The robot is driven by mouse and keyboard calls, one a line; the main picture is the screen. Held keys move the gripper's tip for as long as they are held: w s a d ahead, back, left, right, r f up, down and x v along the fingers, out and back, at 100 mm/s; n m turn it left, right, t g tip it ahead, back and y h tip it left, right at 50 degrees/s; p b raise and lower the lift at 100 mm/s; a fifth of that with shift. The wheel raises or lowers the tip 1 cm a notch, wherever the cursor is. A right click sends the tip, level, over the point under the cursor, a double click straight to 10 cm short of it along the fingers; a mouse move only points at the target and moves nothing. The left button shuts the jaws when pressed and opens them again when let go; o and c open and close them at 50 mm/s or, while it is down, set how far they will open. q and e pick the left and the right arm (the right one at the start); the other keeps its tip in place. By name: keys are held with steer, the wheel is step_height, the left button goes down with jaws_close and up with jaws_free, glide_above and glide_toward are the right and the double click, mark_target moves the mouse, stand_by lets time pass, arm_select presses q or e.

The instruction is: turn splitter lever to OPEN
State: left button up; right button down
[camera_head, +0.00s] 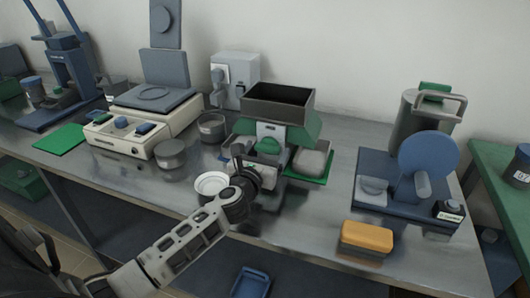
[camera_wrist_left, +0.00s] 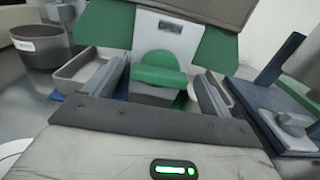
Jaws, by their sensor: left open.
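The splitter (camera_head: 278,108) stands mid-bench, with a dark hopper on top and a green body. Its green lever (camera_head: 268,145) is on the front. In the left wrist view the lever (camera_wrist_left: 160,72) sits below a plate labelled OPEN (camera_wrist_left: 171,27). My left gripper (camera_head: 257,160) is right in front of the splitter. In the wrist view its two grey fingers (camera_wrist_left: 162,80) are spread, one on each side of the lever, with gaps visible. Whether either finger touches the lever cannot be told. My right gripper is not in view.
Grey pans (camera_wrist_left: 84,68) flank the splitter. A white dish (camera_head: 211,184) and a round grey tin (camera_head: 171,154) are to the left, near a balance (camera_head: 142,128). A blue apparatus (camera_head: 405,205) and a yellow box (camera_head: 366,239) are to the right. Bare bench lies between.

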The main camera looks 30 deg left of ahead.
arm_select(q)
steer(key=c, duration=1)
